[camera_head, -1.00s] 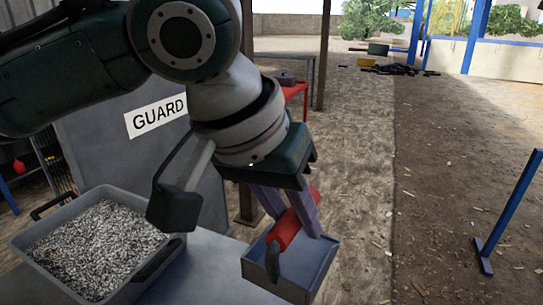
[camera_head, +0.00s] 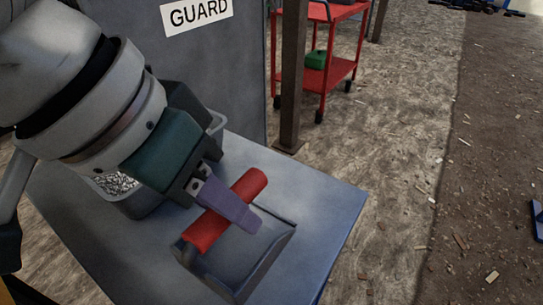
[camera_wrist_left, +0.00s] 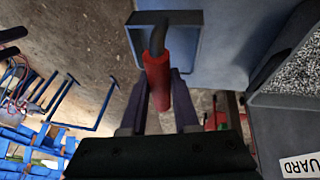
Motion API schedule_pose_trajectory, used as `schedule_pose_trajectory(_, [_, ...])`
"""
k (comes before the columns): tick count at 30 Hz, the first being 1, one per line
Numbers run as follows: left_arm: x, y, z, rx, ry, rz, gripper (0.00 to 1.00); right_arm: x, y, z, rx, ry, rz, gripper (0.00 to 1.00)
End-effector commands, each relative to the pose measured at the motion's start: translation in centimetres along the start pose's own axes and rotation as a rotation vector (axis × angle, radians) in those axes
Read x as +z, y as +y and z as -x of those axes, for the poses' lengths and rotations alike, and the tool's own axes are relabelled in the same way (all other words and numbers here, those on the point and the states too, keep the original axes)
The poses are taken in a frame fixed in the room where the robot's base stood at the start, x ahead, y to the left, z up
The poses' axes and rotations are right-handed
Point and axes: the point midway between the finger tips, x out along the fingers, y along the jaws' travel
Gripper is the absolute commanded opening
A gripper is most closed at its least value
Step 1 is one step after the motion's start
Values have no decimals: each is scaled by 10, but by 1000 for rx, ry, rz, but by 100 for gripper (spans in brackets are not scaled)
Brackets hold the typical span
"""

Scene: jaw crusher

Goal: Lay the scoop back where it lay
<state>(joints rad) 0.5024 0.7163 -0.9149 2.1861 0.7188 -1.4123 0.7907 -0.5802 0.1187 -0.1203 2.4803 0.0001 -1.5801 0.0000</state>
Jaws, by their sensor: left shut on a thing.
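The scoop has a red handle (camera_head: 225,212) and a shallow blue-grey pan (camera_head: 262,270). My left gripper (camera_head: 232,205) is shut across the red handle. The scoop is over the near part of the blue-grey table (camera_head: 325,195); I cannot tell whether it touches the top. In the left wrist view the handle (camera_wrist_left: 157,82) lies between my purple fingers. My right gripper is not in view.
A grey bin (camera_head: 147,207) of crushed stone stands on the table, left of the scoop and partly behind my arm. A grey panel marked GUARD (camera_head: 225,70) rises behind. A brown post (camera_head: 291,85) and red cart (camera_head: 340,52) stand beyond. The table's right part is bare.

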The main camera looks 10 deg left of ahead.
Motion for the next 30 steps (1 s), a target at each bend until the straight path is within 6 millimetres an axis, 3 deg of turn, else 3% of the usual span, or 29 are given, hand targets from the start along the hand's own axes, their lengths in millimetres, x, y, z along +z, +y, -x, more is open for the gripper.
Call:
schedule_pose_trajectory(1, [9,-4,-19,-1,-6,3,0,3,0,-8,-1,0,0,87])
schedule_pose_trajectory(3, [16,-8,-37,-1,-4,2,0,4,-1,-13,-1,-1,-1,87])
schedule_pose_trajectory(9, [32,-16,-78,-1,-1,1,0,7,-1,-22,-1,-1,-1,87])
schedule_pose_trajectory(22, [51,-26,-125,-1,1,0,0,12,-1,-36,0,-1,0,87])
schedule_pose_trajectory(30, [52,-27,-127,0,2,-1,0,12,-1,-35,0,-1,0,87])
